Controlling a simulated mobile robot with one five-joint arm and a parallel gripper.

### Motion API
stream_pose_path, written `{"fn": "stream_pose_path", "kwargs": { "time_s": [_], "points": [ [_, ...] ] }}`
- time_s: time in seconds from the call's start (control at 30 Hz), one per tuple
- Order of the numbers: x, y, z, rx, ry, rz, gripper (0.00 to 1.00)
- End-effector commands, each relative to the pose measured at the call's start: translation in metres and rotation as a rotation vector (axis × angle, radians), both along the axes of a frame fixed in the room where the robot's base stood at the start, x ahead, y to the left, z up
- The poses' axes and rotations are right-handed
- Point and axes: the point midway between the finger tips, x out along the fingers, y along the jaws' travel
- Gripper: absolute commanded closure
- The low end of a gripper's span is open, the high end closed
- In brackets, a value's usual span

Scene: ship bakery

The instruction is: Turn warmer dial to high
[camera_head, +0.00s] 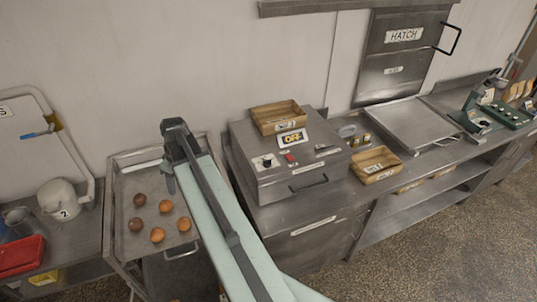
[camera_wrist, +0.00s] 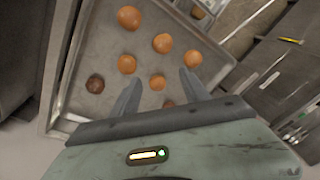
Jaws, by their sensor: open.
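The warmer (camera_head: 285,182) is a steel box on the counter in the head view. Its sloped front has a small dark dial (camera_head: 267,162) on a white plate at the left, with a red button (camera_head: 290,158) beside it. The dial's setting is too small to read. In the head view my gripper (camera_head: 170,178) is partly hidden by my own arm. The dial cannot be made out in the wrist view.
A tray (camera_head: 127,185) with several buns stands left of the warmer. A wooden crate (camera_head: 278,117) sits on the warmer and another (camera_head: 376,164) to its right. A red tray (camera_head: 20,255) and white jug (camera_head: 58,199) stand far left. The floor at right is clear.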

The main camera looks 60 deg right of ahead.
Motion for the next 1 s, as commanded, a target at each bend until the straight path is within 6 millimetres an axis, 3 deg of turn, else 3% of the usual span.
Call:
{"fn": "stream_pose_path", "kwargs": {
  "time_s": [0.03, 0.13, 0.2, 0.3, 0.4, 0.5, 0.6, 0.77, 1.0],
  "points": [
    [-0.009, -0.043, 0.0, 0.009, -0.017, 0.004, 0.46],
    [-0.042, -0.129, 0.003, 0.027, -0.072, 0.051, 0.46],
    [-0.076, -0.191, 0.005, 0.028, -0.121, 0.089, 0.46],
    [-0.128, -0.261, 0.009, 0.015, -0.187, 0.139, 0.46],
    [-0.172, -0.307, 0.012, -0.004, -0.238, 0.178, 0.46],
    [-0.199, -0.332, 0.014, -0.02, -0.266, 0.203, 0.46],
    [-0.21, -0.339, 0.015, -0.027, -0.278, 0.214, 0.46],
    [-0.21, -0.339, 0.011, -0.028, -0.278, 0.217, 0.46],
    [-0.2, -0.335, -0.02, -0.028, -0.277, 0.217, 0.46]
  ]
}}
